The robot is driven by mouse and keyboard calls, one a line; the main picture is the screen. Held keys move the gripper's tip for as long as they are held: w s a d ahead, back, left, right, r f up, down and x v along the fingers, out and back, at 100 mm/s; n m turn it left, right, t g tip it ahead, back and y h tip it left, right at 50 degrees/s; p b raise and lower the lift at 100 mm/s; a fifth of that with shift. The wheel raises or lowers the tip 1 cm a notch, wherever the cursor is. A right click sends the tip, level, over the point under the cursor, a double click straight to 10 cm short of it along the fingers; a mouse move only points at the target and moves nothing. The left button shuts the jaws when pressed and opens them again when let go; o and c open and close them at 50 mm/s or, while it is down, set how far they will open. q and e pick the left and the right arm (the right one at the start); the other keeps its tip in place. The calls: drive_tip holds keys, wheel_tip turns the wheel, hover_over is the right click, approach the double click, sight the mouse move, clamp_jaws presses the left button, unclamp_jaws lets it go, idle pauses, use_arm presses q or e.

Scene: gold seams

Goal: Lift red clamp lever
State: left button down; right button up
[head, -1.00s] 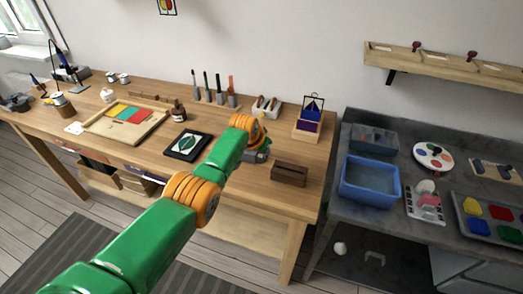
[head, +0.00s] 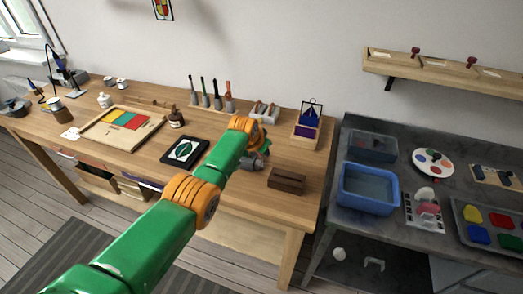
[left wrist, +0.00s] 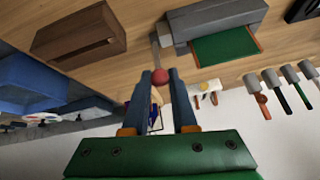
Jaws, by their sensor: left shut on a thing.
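The red ball knob of the clamp lever (left wrist: 160,76) is between the fingertips of my left gripper (left wrist: 160,82) in the left wrist view. The gripper is shut on it. A thin grey lever rod runs up from the knob beside a grey clamp body (left wrist: 222,18). A green piece (left wrist: 225,48) with wooden edges sits against that body. In the head view my left arm covers the gripper and the lever; only a little of the grey clamp (head: 262,161) shows beside the wrist. My right gripper is in neither view.
A slotted dark brown block (head: 287,181) lies right of the clamp on the wooden bench. A stand with blue and purple glass (head: 306,133) and a row of upright tools (head: 211,100) are behind. A framed green-leaf panel (head: 185,150) lies left. A blue tub (head: 367,188) stands on the grey counter.

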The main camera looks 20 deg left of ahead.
use_arm(q)
drive_tip(key=c, duration=0.8)
unclamp_jaws()
drive_tip(key=shift+w+r, duration=0.1)
drive_tip(key=shift+w, duration=0.05)
drive_tip(key=shift+o, duration=0.4)
drive_tip(key=p+v, duration=0.3)
drive_tip(key=shift+w+p, duration=0.15)
drive_tip(key=shift+p, duration=0.15)
drive_tip(key=v, duration=0.4)
drive_tip(key=shift+a, duration=0.1)
